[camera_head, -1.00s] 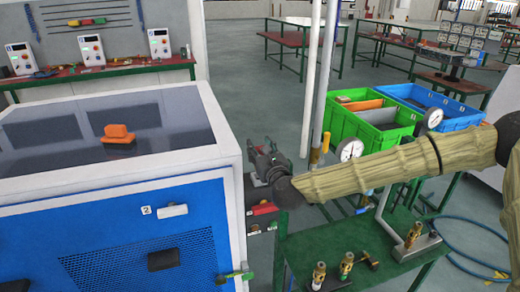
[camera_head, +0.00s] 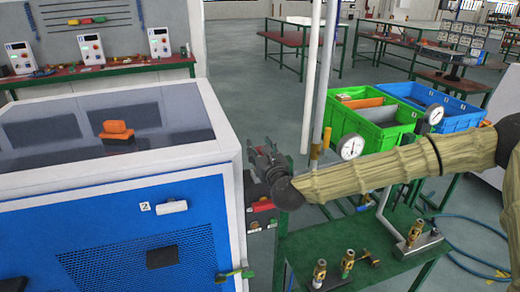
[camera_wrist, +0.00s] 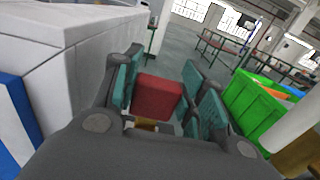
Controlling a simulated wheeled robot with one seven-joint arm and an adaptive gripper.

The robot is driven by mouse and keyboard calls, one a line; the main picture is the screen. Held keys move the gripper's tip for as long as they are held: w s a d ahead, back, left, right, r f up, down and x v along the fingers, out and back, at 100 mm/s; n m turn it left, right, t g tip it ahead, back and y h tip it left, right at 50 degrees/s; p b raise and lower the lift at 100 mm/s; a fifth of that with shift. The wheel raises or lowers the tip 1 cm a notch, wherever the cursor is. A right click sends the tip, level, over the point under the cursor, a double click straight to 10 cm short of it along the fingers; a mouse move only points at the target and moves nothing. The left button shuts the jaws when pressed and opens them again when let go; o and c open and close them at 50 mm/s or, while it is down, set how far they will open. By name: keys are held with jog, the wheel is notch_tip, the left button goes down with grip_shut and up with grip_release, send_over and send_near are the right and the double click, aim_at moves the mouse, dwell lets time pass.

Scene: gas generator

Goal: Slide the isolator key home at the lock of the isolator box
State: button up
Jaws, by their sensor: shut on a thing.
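My gripper (camera_head: 262,158) is beside the right side of the blue and white generator housing, above the green work table. In the wrist view its teal-padded fingers (camera_wrist: 160,88) are closed around a red block (camera_wrist: 158,97), which I take to be the handle of the isolator key. A small yellowish part shows below the block. The key's shaft and tip are hidden. In the head view the fingers are dark and the held key cannot be made out. I cannot clearly identify the isolator box or its lock; a small red item (camera_head: 262,205) shows below the gripper by the housing.
The generator housing (camera_head: 90,215) stands close on the left. The green table (camera_head: 310,245) holds several brass fittings (camera_head: 347,262). Pressure gauges (camera_head: 351,146), a green crate (camera_head: 350,125) and a blue crate (camera_head: 455,118) are at the right. A pale vertical pole rises behind the gripper.

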jog(key=shift+f+b, duration=1.15)
jog(key=shift+f, duration=0.1)
jog(key=o, duration=1.1)
jog(key=shift+s, duration=0.15)
jog(key=v, duration=1.1)
jog(key=shift+s+d, duration=0.2)
jog(key=shift+s, duration=0.15)
